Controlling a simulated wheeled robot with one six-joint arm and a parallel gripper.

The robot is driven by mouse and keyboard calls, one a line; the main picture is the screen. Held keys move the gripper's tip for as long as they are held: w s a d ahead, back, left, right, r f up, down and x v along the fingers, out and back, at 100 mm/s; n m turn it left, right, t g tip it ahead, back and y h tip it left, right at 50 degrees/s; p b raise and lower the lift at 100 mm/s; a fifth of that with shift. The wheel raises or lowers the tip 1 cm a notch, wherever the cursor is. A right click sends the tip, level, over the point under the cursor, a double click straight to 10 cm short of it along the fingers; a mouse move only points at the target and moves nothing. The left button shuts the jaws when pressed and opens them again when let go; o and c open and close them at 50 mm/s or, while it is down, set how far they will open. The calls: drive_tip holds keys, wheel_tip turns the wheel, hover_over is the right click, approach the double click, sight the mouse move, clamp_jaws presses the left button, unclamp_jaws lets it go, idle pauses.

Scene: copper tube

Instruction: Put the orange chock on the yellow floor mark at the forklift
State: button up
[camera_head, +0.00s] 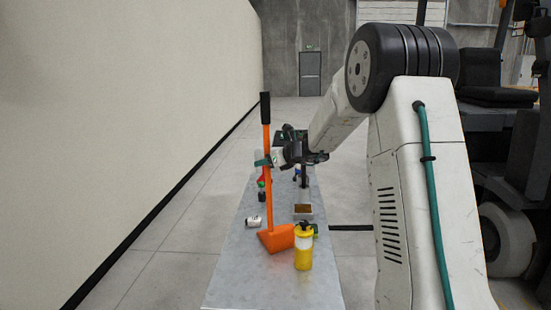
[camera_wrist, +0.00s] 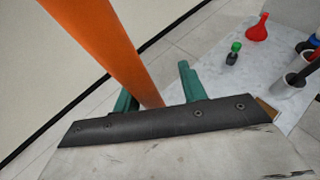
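The orange chock (camera_head: 276,238) stands on the grey table, with its long upright orange handle rising to a black grip at the top. My gripper (camera_head: 267,160) is at the upper part of this handle. In the wrist view the handle (camera_wrist: 105,45) passes between the green fingers of my gripper (camera_wrist: 158,90). It is close to the left finger, with a visible gap to the right finger, so the gripper is open around it. The forklift (camera_head: 505,150) is at the right, partly hidden by my arm. I cannot clearly make out the yellow floor mark.
The table (camera_head: 235,285) also holds a yellow bottle (camera_head: 303,252) close beside the chock, a white can (camera_head: 253,221), a small box (camera_head: 303,211) and a red funnel (camera_wrist: 258,28). A pale wall (camera_head: 130,120) runs along the left. Floor is clear between wall and table.

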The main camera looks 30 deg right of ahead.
drive_tip(key=shift+r, duration=0.15)
drive_tip(key=v, duration=1.2)
drive_tip(key=s+a+n+g+y, duration=0.1)
drive_tip(key=s+a+n+g, duration=0.7)
drive_tip(key=s+a+n, duration=1.45)
drive_tip(key=s+f+n+g+h, duration=0.1)
drive_tip(key=s+f+n+h, duration=0.2)
drive_tip(key=s, duration=0.6)
drive_tip(key=s+f+n+g+h, duration=0.2)
drive_tip(key=s+n, duration=0.4)
drive_tip(key=s, duration=0.3)
drive_tip(key=shift+s+a+f+h, duration=0.15)
drive_tip(key=shift+s+f+h, duration=0.25)
drive_tip(key=shift+h, duration=0.2)
